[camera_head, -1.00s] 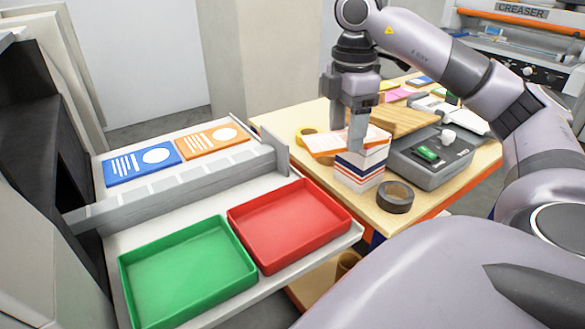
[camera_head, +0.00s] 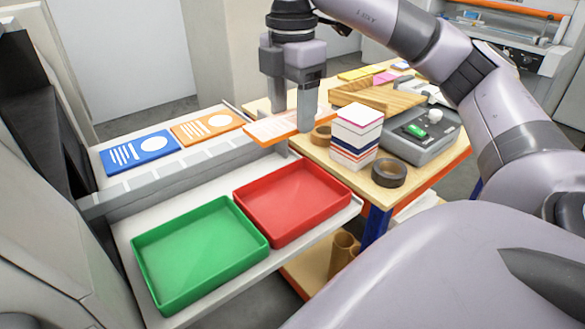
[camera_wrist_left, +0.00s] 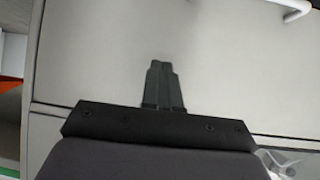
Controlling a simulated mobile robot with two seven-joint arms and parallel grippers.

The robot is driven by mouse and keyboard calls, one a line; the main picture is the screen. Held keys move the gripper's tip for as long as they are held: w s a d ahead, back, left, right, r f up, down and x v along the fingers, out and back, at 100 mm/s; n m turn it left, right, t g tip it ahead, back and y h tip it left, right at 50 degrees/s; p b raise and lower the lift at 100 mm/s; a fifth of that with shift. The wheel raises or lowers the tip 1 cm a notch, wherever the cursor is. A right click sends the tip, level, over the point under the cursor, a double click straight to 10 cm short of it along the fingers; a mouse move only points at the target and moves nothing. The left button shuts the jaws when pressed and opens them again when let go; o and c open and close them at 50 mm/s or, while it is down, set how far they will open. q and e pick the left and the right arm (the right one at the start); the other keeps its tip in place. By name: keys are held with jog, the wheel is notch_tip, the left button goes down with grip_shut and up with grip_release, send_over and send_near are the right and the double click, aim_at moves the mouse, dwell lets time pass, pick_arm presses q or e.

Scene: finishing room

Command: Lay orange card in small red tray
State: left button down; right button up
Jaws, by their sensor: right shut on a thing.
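My right gripper (camera_head: 297,121) is shut on an orange card (camera_head: 272,128), white with orange, and holds it roughly level in the air. The card is left of the card stack and above the grey rail, just behind the small red tray (camera_head: 293,203). That tray is empty and sits on the white shelf at the right. My left gripper (camera_wrist_left: 162,84) shows only in the left wrist view. Its fingers are together with nothing visible between them, in front of a pale panel.
An empty green tray (camera_head: 201,254) stands left of the red one. Behind the grey rail lie a blue sign (camera_head: 140,151) and an orange sign (camera_head: 208,127). The wooden table holds a card stack (camera_head: 355,138), a dark tape roll (camera_head: 389,173) and a grey device (camera_head: 425,145).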

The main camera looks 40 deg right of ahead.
jog(key=b, duration=0.4)
send_over(292, 203)
notch_tip(292, 203, down, 10)
notch_tip(292, 203, down, 2)
jog(key=shift+d+f+p, duration=0.1)
jog(key=shift+f+p, duration=0.1)
jog(key=shift+p, duration=0.15)
jog(key=shift+f, duration=2.6)
jog(key=shift+f, duration=0.2)
jog(key=o, duration=1)
jog(key=shift+r, duration=0.1)
